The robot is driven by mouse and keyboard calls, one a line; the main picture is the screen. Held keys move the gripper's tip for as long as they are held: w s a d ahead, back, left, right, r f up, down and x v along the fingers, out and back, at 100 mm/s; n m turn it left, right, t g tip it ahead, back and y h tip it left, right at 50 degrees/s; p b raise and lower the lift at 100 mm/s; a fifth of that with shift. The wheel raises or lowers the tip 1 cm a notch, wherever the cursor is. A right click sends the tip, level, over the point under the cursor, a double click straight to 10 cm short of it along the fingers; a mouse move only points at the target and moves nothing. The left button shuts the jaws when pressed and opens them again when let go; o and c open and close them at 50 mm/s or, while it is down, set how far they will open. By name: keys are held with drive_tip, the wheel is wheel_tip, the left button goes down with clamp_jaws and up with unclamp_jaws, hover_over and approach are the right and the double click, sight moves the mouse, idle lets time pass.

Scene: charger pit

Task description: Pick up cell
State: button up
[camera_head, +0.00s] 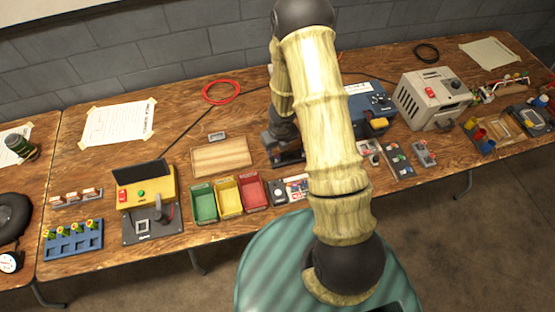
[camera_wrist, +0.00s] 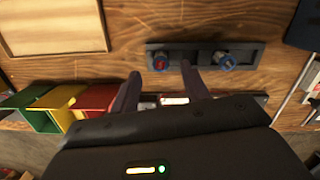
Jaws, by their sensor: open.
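The right piece (camera_wrist: 224,62) is mostly blue. These may be cells; I cannot tell for certain. My gripper (camera_wrist: 159,72) is open, its fingers pointing toward the holder. The left piece shows between the fingertips, and nothing is held. In the head view my gripper (camera_head: 287,150) is partly hidden behind my arm, over the dark holder.
Green (camera_head: 204,204), yellow (camera_head: 228,197) and red (camera_head: 253,192) bins stand left of the gripper, near the front edge. A wooden board (camera_head: 221,157) lies behind them. A blue rack (camera_head: 73,240) holds several upright pieces at left. A blue box (camera_head: 372,103) and grey machine (camera_head: 433,98) stand right.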

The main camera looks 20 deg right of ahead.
sight(278, 156)
wheel_tip(278, 156, down, 3)
drive_tip(key=b, duration=0.2)
drive_tip(key=shift+s+b, duration=0.1)
drive_tip(key=shift+b, duration=0.25)
drive_tip(key=shift+f+b, duration=0.5)
drive_tip(key=shift+f, duration=0.3)
clamp_jaws()
